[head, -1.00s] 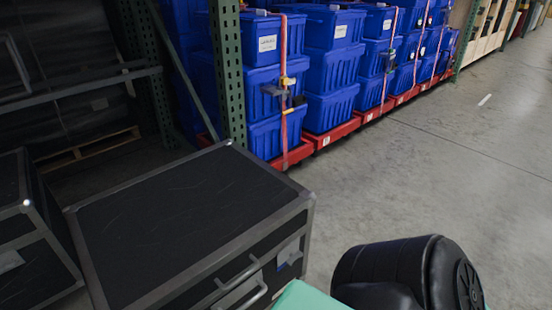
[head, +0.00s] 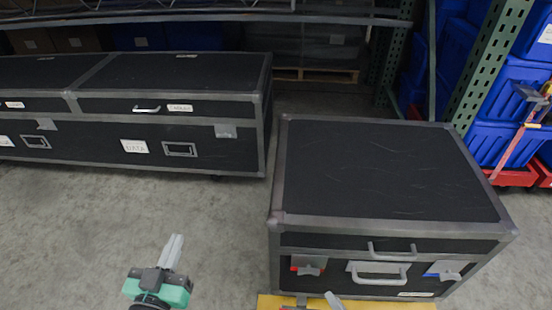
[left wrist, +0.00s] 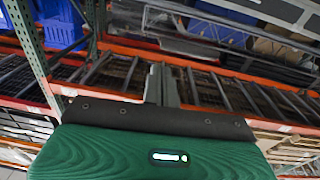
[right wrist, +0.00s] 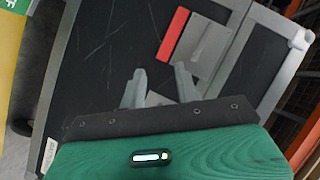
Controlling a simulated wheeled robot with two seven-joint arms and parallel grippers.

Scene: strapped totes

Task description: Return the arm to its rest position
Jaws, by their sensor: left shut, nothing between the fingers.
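My left gripper (head: 174,242) is over bare floor at the lower left of the head view, its fingers pointing away and closed together with nothing between them. In the left wrist view its fingers (left wrist: 162,76) also lie together, in front of an orange-beamed rack. My right gripper (head: 318,299) is partly cut off at the bottom edge of the head view, by the front of a black case (head: 390,170). In the right wrist view its two fingers (right wrist: 160,75) are apart, with nothing held between them. The black case face lies ahead of them.
A long black case (head: 180,90) stands at the left. A yellow surface (head: 375,303) shows below the nearer case. Blue totes (head: 500,143) on red bases, with an orange strap (head: 522,140), stand at the far right beside a green rack post (head: 487,65). Floor at lower left is clear.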

